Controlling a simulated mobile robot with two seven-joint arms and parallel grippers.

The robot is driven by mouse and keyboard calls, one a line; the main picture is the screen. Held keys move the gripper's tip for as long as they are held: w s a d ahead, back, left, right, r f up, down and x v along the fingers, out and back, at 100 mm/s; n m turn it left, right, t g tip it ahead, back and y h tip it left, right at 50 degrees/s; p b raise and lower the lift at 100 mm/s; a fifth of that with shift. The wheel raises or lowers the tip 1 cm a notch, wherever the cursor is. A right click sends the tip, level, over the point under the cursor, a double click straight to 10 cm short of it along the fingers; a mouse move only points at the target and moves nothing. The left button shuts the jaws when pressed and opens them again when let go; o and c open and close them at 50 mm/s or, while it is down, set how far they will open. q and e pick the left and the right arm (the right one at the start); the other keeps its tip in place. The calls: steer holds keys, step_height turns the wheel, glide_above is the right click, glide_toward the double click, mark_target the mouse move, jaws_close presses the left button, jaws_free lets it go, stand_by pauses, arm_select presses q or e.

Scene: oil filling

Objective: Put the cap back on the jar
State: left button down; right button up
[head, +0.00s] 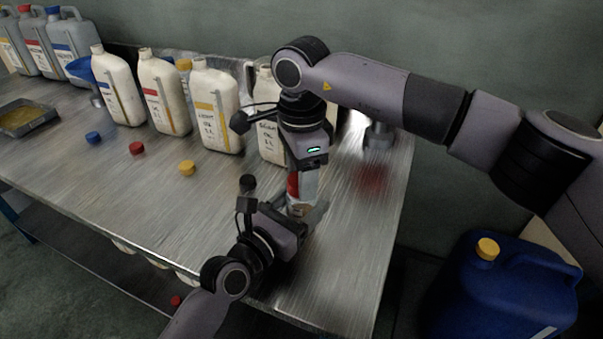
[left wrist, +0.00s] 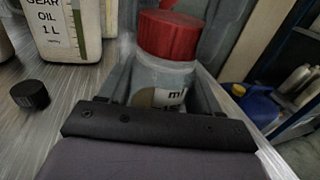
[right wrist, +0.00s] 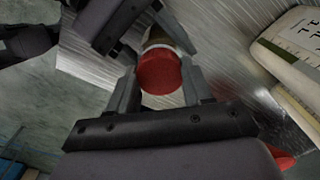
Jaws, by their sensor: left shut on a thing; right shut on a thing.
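The jar (left wrist: 160,75) is a grey container with a pale label. It stands upright between my left gripper's fingers, low over the right part of the metal bench. The red cap (left wrist: 168,35) sits at the jar's mouth, and I cannot tell whether it is fully seated. My left gripper (head: 302,208) is shut on the jar. My right gripper (head: 303,180) reaches down from above and is shut on the cap, which also shows in the right wrist view (right wrist: 160,73). In the head view the grippers hide most of the jar.
White oil bottles (head: 216,105) stand along the back of the bench (head: 120,180). Blue (head: 93,137), red (head: 137,148), yellow (head: 187,168) and black (head: 248,182) loose caps lie before them. A blue canister (head: 500,290) stands beyond the bench's right edge.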

steer(key=m, duration=1.4)
steer(key=o, duration=1.2)
steer(key=shift+o, duration=0.2)
steer(key=shift+r, duration=0.1)
step_height(320, 180, up, 12)
arm_select(q)
steer(key=shift+c, duration=0.6)
jaws_free()
